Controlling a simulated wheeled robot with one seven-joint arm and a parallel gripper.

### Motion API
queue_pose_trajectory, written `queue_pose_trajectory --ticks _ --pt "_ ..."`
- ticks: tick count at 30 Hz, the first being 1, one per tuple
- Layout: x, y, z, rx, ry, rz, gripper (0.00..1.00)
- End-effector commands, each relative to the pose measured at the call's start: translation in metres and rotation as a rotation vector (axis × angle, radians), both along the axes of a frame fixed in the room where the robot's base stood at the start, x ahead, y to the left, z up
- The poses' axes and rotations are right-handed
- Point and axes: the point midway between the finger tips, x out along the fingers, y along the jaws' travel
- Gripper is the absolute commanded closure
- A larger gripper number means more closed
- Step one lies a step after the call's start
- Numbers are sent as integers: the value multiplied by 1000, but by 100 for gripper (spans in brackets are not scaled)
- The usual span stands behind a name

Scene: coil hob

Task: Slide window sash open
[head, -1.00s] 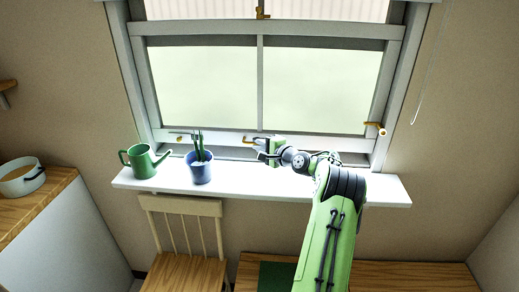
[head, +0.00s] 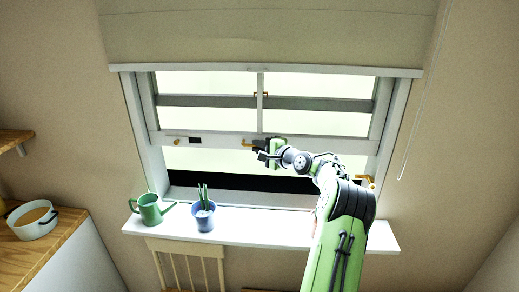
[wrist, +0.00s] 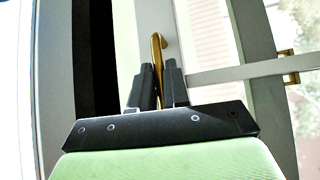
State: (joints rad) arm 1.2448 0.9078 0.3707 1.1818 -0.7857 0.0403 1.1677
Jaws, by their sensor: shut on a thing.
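The white lower window sash (head: 215,138) stands raised in its frame, with an open gap (head: 210,160) between its bottom rail and the sill. A brass handle (head: 247,143) is on the bottom rail near the middle. My gripper (head: 259,150) is at this handle, its arm reaching up from the right. In the wrist view, the dark fingers of my gripper (wrist: 161,82) are closed around the brass handle (wrist: 157,50). The fingers hide the lower part of the handle.
A green watering can (head: 150,209) and a blue plant pot (head: 203,216) stand on the white sill (head: 270,222), left of my arm. A brass latch (head: 365,181) is on the right side of the frame. A pale blind (head: 270,35) hangs above. A chair (head: 187,264) stands below.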

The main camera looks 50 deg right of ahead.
Motion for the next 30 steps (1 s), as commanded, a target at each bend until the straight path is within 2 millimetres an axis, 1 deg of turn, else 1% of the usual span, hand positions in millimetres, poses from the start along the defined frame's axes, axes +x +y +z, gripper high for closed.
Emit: queue_pose_trajectory --ticks 8,9,13,20,22,23,26,30 --pt "0 0 0 -2 -2 -1 100" --pt "0 0 0 -2 -2 -1 81" --pt "0 0 -1 -1 -1 -1 62" --pt "0 0 -1 -1 0 -1 62" --pt "-3 0 -1 -1 0 -2 62" --pt "-6 -1 -1 -2 1 -3 62" --pt "-24 0 1 -3 1 -5 62" --pt "-63 4 5 -2 1 -8 62"
